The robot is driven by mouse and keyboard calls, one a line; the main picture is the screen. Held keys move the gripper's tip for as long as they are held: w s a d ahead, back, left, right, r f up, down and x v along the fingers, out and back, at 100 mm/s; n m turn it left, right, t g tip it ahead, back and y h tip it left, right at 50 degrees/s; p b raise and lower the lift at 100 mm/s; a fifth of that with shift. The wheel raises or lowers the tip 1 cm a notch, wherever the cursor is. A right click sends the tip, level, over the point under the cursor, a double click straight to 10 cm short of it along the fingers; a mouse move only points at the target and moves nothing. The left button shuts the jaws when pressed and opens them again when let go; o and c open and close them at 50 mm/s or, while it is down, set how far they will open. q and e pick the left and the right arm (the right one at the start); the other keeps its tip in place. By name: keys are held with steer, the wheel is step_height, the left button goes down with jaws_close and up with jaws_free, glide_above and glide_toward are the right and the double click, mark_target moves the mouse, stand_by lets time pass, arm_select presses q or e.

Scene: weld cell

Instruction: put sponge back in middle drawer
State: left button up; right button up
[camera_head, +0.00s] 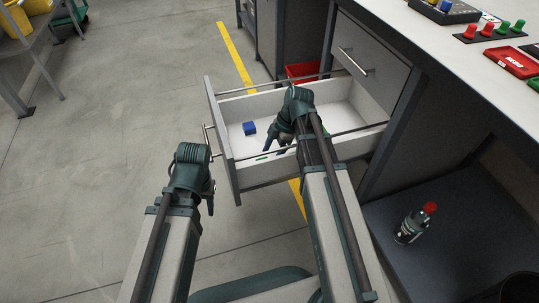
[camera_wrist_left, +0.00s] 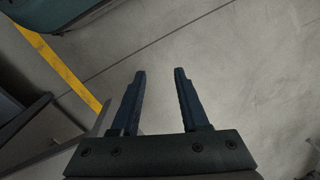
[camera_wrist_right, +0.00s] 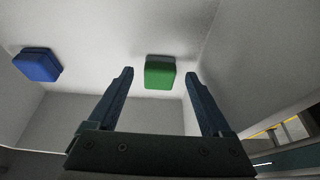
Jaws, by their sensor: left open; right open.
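An open drawer (camera_head: 222,150) juts out from the workbench below a shut drawer (camera_head: 373,62). Inside lie a blue block (camera_head: 249,128) and a small green block (camera_head: 262,158), partly hidden by my right gripper. I cannot tell which one is the sponge. My right gripper (camera_head: 277,147) is open and reaches down into the drawer. In the right wrist view the green block (camera_wrist_right: 160,72) sits just beyond and between its fingertips, and the blue block (camera_wrist_right: 38,64) lies to the left. My left gripper (camera_head: 209,202) is open and empty outside the drawer front, over the floor.
A red bin (camera_head: 303,71) stands behind the drawer. The benchtop holds several coloured knobs and a red case (camera_head: 514,61). The floor to the left is mostly clear.

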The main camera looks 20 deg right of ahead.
steer(key=p+v, duration=0.8)
steer(key=v, duration=0.2)
steer(key=shift+r+p, duration=0.2)
steer(key=shift+p, duration=0.2)
